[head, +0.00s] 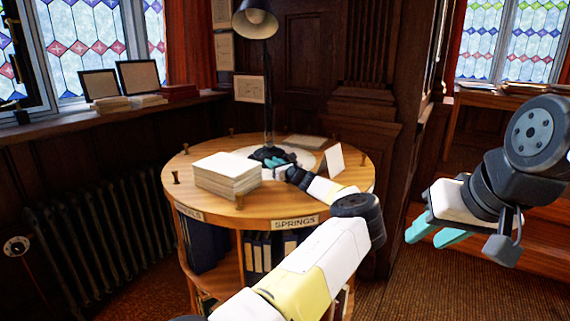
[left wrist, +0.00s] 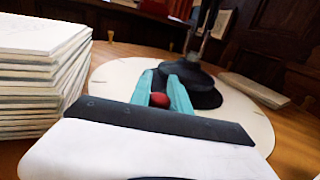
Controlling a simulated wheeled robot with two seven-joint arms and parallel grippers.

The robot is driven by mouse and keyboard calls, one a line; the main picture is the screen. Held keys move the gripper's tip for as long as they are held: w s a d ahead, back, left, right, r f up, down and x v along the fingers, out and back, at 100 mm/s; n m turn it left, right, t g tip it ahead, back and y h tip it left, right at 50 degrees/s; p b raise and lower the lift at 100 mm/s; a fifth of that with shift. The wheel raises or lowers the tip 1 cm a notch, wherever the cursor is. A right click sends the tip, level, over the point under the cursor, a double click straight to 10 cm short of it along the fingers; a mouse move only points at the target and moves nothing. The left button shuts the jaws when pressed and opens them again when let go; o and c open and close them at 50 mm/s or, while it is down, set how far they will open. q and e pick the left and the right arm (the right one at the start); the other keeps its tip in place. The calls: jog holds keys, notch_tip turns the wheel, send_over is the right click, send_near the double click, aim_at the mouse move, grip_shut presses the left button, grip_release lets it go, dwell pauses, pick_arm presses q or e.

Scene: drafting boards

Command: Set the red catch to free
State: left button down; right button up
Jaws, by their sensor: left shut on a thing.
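The red catch (left wrist: 160,100) shows as a small rounded red knob between the teal fingers of my left gripper (left wrist: 173,88) in the left wrist view. The fingers are shut on it, beside the dark round base (left wrist: 207,92) of a desk lamp. The setting of the catch cannot be read. In the head view my left gripper (head: 276,162) is low at the lamp base on the round table, and the catch is hidden there. My right gripper (head: 437,233) hangs in the air right of the table, its teal fingers apart and empty.
The lamp (head: 257,22) stands on a pale round disc (left wrist: 118,72) on the wooden table (head: 190,205). A stack of white boards (head: 228,174) is left of my left gripper. A white card (head: 333,159) stands to the right, and a flat pad (head: 305,142) lies behind.

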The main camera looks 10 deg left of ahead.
pick_arm(q)
jog(key=shift+w, duration=0.1)
dwell(0.7)
jog(key=shift+w+a, duration=0.15)
jog(key=shift+w, duration=0.1)
jog(key=shift+w+a, duration=0.25)
jog(key=shift+w, duration=0.35)
jog(key=shift+w+a, duration=0.25)
jog(key=shift+w, duration=0.4)
jog(key=c, duration=1.2)
grip_release()
